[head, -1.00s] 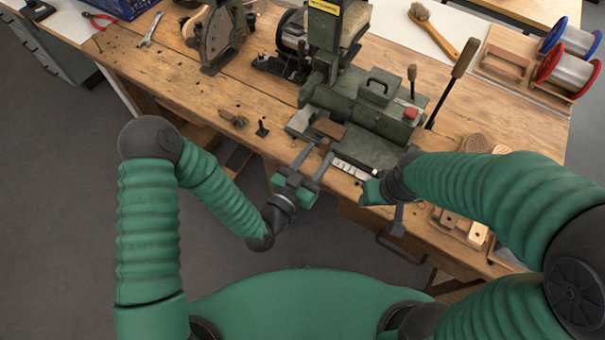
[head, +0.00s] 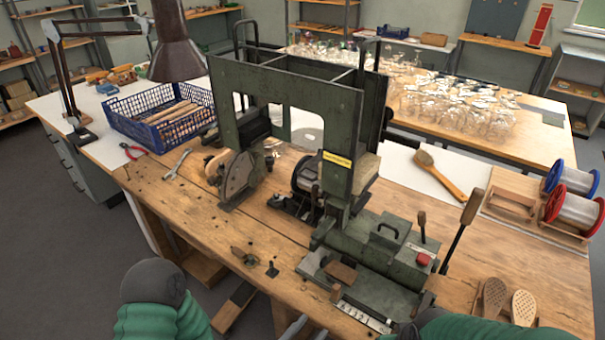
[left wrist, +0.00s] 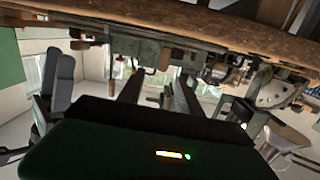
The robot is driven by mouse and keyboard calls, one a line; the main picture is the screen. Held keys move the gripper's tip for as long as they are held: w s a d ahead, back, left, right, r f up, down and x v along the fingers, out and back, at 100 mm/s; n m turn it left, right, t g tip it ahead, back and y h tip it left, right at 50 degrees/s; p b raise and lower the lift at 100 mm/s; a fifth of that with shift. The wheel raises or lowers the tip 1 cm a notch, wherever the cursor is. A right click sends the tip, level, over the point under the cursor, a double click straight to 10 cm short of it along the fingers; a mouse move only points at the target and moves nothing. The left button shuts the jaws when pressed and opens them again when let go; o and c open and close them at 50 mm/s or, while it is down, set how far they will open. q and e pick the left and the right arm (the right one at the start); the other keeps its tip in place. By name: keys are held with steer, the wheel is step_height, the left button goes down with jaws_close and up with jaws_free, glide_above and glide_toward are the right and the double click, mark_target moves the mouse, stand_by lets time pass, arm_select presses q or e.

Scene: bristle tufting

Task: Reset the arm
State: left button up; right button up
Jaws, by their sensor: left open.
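The tips of my left gripper (head: 302,328) just show at the bottom edge of the head view, in front of the workbench's near edge. In the left wrist view the two dark fingers of my left gripper (left wrist: 158,92) stand apart with nothing between them. My left arm (head: 160,305) shows at the lower left, cut off by the frame. My right arm (head: 475,330) shows only as a green strip at the bottom right. The green tufting machine (head: 345,255) stands on the wooden workbench (head: 165,215), beyond my grippers.
A blue crate (head: 155,120) of wooden pieces and a lamp (head: 175,50) stand at the back left. A brush (head: 440,172), wire spools (head: 570,195) and brush blanks (head: 505,300) lie at the right. Glassware (head: 450,105) fills the table behind. Floor is clear at the left.

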arm_select(q)
steer(key=w+a+n+g+y+p, duration=0.1)
steer(key=w+a+g+y+p, duration=0.2)
steer(key=a+g+y, duration=0.65)
steer(key=s+a+r+n+p, duration=0.1)
steer(key=s+a+r+n, duration=0.2)
steer(key=s+a, duration=0.2)
steer(key=s+a+r+n+g+p, duration=0.1)
steer(key=s+a+r+n, duration=0.3)
steer(key=a, duration=0.3)
steer(key=shift+s+r+y, duration=0.3)
steer(key=shift+s+y, duration=0.1)
steer(key=shift+y, duration=0.05)
stand_by(0.3)
